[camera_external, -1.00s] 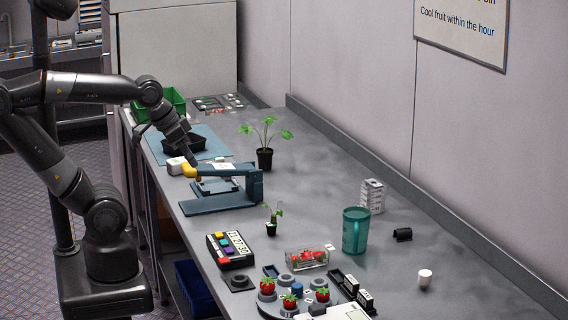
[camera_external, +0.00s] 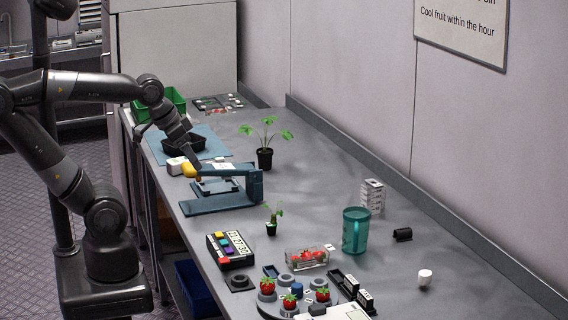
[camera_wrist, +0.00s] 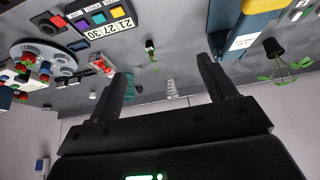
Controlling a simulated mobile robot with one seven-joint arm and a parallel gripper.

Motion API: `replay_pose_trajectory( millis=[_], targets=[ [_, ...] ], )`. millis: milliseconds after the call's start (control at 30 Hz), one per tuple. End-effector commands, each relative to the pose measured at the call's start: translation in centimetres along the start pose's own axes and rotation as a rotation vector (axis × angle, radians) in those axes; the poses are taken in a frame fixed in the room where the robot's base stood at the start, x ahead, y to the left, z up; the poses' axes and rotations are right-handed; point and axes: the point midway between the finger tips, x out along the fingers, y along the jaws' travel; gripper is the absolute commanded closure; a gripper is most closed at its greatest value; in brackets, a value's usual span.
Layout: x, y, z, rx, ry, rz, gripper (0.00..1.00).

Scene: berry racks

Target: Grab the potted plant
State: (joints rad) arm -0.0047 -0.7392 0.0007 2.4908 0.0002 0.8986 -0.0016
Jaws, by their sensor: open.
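Two potted plants stand on the bench. The larger plant (camera_external: 265,157), in a black pot with broad green leaves, is behind the blue press; it shows at the right in the wrist view (camera_wrist: 274,48). The smaller seedling (camera_external: 272,226), in a small dark pot, is in front of the press; it shows near the top middle in the wrist view (camera_wrist: 150,46). My gripper (camera_wrist: 166,66) is open and empty. In the wrist view the small seedling appears between the fingers but farther off. In the external view my gripper (camera_external: 194,154) is left of both plants, apart from them.
The blue press (camera_external: 255,186) with a yellow-ended arm stands close to my gripper. A black tray (camera_external: 184,145) lies on a blue mat. A timer box (camera_external: 230,250), a berry box (camera_external: 307,258) and a teal cup (camera_external: 355,231) stand nearer. The bench right of the larger plant is clear.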

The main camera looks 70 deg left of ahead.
Motion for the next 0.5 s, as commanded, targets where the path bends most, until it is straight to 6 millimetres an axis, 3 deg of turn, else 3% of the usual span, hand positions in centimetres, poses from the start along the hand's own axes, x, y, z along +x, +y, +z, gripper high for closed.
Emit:
replay_pose_trajectory(
  millis=[233,500],
  targets=[
    [0.9,-2.5,-5.8,-0.092,-0.019,-0.033,0.23],
    [3.9,-8.1,-13.9,-0.233,-0.039,-0.089,0.23]
  ],
)
